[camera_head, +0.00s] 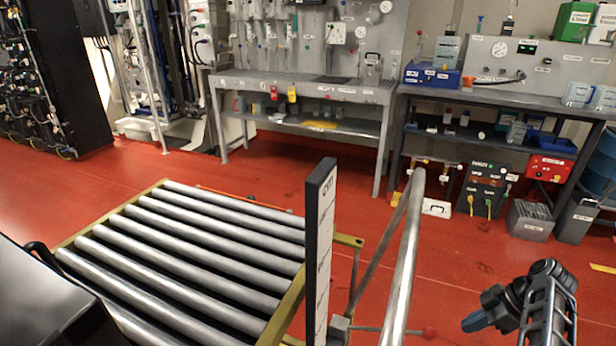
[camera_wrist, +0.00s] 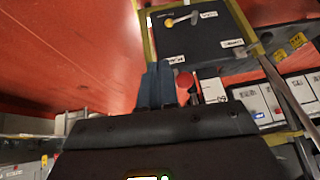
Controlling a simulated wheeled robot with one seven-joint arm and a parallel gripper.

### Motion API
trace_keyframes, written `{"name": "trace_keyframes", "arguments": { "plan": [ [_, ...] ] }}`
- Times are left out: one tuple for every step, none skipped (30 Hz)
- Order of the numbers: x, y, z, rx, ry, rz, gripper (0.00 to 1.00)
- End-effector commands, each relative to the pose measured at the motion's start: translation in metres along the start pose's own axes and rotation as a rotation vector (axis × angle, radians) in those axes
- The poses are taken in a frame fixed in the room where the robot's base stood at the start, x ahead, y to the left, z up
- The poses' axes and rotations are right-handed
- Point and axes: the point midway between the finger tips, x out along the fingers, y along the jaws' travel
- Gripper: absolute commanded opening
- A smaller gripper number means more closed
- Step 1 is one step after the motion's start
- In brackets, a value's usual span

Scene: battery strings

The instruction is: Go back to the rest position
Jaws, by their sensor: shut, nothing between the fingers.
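My gripper (camera_head: 474,322) is at the lower right of the head view, its blue fingers pointing left, over the red floor. In the wrist view the two blue fingers of my gripper (camera_wrist: 157,84) stand side by side, shut, with nothing seen between them. It is apart from the metal pole and the conveyor to its left.
A roller conveyor (camera_head: 190,238) with a yellow frame lies at left. Loaded workbenches (camera_head: 305,88) line the back. The wrist view shows a dark box (camera_wrist: 205,42).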

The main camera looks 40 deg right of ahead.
Motion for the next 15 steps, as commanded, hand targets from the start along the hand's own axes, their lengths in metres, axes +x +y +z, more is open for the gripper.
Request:
{"name": "trace_keyframes", "arguments": {
  "plan": [
    [0.0, 0.0, 0.0, 0.0, -0.001, 0.0, 0.0],
    [0.001, -0.001, 0.0, 0.002, -0.004, 0.001, 0.0],
    [0.004, -0.003, 0.001, 0.007, -0.012, 0.003, 0.0],
    [0.007, -0.005, 0.001, 0.011, -0.021, 0.007, 0.0],
    [0.011, -0.008, 0.002, 0.018, -0.035, 0.01, 0.0],
    [0.018, -0.013, 0.003, 0.03, -0.059, 0.021, 0.0],
    [0.025, -0.019, 0.004, 0.043, -0.08, 0.031, 0.0],
    [0.031, -0.024, 0.004, 0.054, -0.104, 0.045, 0.0],
    [0.04, -0.033, 0.005, 0.07, -0.137, 0.066, 0.0],
    [0.047, -0.039, 0.007, 0.082, -0.163, 0.085, 0.0],
    [0.053, -0.046, 0.007, 0.092, -0.189, 0.109, 0.0],
    [0.06, -0.055, 0.007, 0.105, -0.218, 0.141, 0.0],
    [0.064, -0.062, 0.007, 0.113, -0.237, 0.169, 0.0],
    [0.069, -0.069, 0.006, 0.119, -0.255, 0.195, 0.0],
    [0.073, -0.078, 0.005, 0.125, -0.272, 0.231, 0.0]
  ]
}}
